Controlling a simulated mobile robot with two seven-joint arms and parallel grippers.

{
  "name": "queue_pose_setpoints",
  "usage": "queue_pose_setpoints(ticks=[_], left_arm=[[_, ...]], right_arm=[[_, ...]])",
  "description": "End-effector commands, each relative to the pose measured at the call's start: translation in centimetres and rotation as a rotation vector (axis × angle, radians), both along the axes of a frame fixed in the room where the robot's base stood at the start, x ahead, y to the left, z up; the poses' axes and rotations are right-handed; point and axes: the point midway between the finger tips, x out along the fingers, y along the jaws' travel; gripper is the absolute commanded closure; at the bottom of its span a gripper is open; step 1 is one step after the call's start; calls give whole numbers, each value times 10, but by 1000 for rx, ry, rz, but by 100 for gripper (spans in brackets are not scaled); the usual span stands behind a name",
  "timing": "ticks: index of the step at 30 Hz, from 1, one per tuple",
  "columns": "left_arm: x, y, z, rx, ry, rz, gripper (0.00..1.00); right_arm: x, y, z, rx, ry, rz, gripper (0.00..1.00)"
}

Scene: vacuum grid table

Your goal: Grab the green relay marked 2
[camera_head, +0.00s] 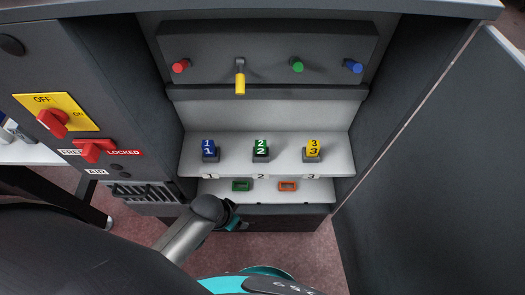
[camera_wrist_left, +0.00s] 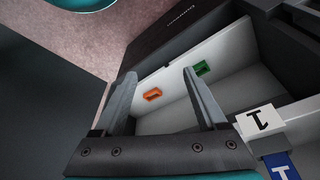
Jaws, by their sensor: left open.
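The green relay marked 2 (camera_head: 261,150) stands upright on the white shelf, between the blue relay marked 1 (camera_head: 209,149) and the yellow relay marked 3 (camera_head: 312,150). My left gripper (camera_head: 233,219) is in front of and below the shelf, apart from the relay. In the left wrist view the gripper (camera_wrist_left: 160,74) is open with nothing between its fingers. That view shows part of the blue relay (camera_wrist_left: 281,166) at the lower right, but not the green relay. My right gripper is not in view.
A lower ledge holds a green frame (camera_head: 241,185) and an orange frame (camera_head: 288,185). Above the shelf are red, yellow, green and blue knobs or levers. Red switches (camera_head: 53,121) are on the left panel. A dark panel (camera_head: 430,170) stands at the right.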

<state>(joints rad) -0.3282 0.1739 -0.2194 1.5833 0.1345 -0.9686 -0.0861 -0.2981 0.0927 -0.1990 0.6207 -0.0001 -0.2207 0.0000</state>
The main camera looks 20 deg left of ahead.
Motion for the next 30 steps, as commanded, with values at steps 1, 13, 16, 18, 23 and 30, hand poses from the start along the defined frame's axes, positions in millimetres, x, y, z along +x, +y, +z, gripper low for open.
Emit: queue_pose_setpoints(ticks=[1,13,16,18,23,30], left_arm=[[8,-4,12,-8,-13,-14,26],[45,-32,100,-57,-85,-187,26],[59,-40,108,-72,-93,-285,26],[70,-44,111,-83,-101,-347,26],[96,-47,119,-94,-115,-494,26],[141,-33,138,-97,-126,-706,26]], right_arm=[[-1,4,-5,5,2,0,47],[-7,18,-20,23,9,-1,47],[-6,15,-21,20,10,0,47],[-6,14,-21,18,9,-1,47],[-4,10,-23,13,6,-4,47],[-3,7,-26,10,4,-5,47]])
